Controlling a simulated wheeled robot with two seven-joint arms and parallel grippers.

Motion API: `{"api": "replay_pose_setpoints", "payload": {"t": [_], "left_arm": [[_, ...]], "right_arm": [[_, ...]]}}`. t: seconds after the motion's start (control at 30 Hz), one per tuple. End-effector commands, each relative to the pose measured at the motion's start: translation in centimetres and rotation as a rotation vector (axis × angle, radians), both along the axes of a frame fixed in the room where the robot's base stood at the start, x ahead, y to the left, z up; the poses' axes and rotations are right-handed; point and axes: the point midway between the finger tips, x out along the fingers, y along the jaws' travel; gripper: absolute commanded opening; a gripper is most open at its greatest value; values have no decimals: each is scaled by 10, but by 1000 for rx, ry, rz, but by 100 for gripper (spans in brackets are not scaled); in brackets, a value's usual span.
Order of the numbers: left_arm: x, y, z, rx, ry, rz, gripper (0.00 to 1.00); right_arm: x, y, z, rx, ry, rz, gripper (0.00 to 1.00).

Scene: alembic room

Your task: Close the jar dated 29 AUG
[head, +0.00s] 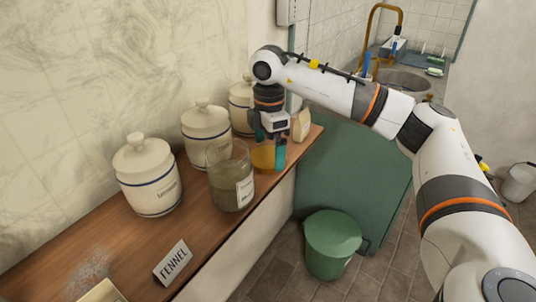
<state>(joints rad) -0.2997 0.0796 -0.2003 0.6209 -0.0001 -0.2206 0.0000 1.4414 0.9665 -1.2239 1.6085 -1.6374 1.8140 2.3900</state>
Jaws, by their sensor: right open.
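A glass jar (222,195) with greenish-brown contents and a white label stands on the wooden shelf (215,235). Its label is too small to read, so I cannot tell whether it is dated 29 AUG. No lid shows on its rim. My right gripper (269,152) points down just behind and to the right of this jar. Its teal fingers are apart, beside a low amber thing (263,159) that is partly hidden; I cannot tell whether they touch it. My left gripper is out of view.
Lidded white ceramic jars (149,180) line the wall. A FENNEL card (173,262) and a pale powder patch (87,264) are at the front. A pale packet (301,124) stands at the far end. A green bin (331,243) is on the floor.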

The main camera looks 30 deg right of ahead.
Motion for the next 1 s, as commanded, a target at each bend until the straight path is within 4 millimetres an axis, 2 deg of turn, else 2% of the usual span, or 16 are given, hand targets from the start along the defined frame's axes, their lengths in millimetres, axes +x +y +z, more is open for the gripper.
{"api": "replay_pose_setpoints", "payload": {"t": [0.17,0.47,0.5,0.57,0.73,1.0], "left_arm": [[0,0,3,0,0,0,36],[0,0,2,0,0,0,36],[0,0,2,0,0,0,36],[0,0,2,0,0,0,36],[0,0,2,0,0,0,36],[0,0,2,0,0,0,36]], "right_arm": [[0,0,-15,0,1,1,100],[0,0,-16,1,0,1,100],[0,0,-16,1,0,1,98],[0,0,-16,1,-1,1,89],[0,0,-16,1,0,1,61],[0,0,-14,1,-1,1,59]]}}
